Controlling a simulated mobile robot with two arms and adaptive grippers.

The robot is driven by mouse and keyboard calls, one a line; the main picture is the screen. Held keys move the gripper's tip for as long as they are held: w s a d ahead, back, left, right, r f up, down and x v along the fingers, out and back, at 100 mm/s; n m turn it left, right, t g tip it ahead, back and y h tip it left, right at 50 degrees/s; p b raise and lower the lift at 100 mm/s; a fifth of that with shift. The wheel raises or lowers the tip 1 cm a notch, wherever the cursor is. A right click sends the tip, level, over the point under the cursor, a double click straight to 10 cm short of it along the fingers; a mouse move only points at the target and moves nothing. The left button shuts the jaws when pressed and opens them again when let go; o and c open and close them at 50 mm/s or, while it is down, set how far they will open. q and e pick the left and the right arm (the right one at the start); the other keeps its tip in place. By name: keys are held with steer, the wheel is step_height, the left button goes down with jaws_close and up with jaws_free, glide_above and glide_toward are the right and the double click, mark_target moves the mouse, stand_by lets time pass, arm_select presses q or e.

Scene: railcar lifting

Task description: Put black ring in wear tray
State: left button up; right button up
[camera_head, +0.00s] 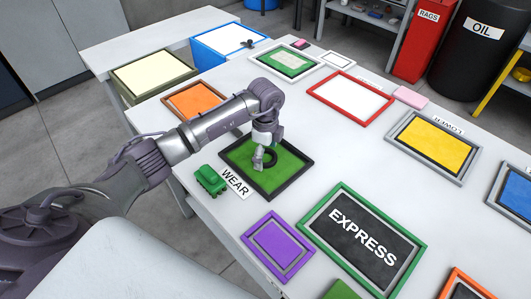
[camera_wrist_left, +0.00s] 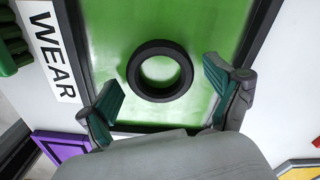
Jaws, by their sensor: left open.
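The wear tray (camera_head: 291,190) has a black rim and a green floor, with a WEAR label beside it. In the left wrist view the black ring (camera_wrist_left: 160,91) lies flat on the green floor of the wear tray (camera_wrist_left: 105,35), clear of the rim. In the head view the ring (camera_head: 271,157) is partly hidden by my left gripper (camera_head: 262,163). My left gripper (camera_wrist_left: 165,100) is open, its two fingers spread apart on either side of the ring and not closed on it. My right gripper is in neither view.
A green toy piece (camera_head: 210,180) stands left of the WEAR label (camera_head: 236,183). An orange tray (camera_head: 195,100), a purple tray (camera_head: 278,247) and the EXPRESS tray (camera_head: 362,238) lie around. Bare white table shows right of the wear tray.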

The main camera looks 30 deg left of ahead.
mark_target(265, 156)
arm_select(q)
steer(key=shift+r, duration=0.2)
step_height(265, 156, up, 12)
steer(key=b, duration=0.1)
steer(key=shift+s+f, duration=0.1)
steer(key=shift+f, duration=0.05)
stand_by(0.6)
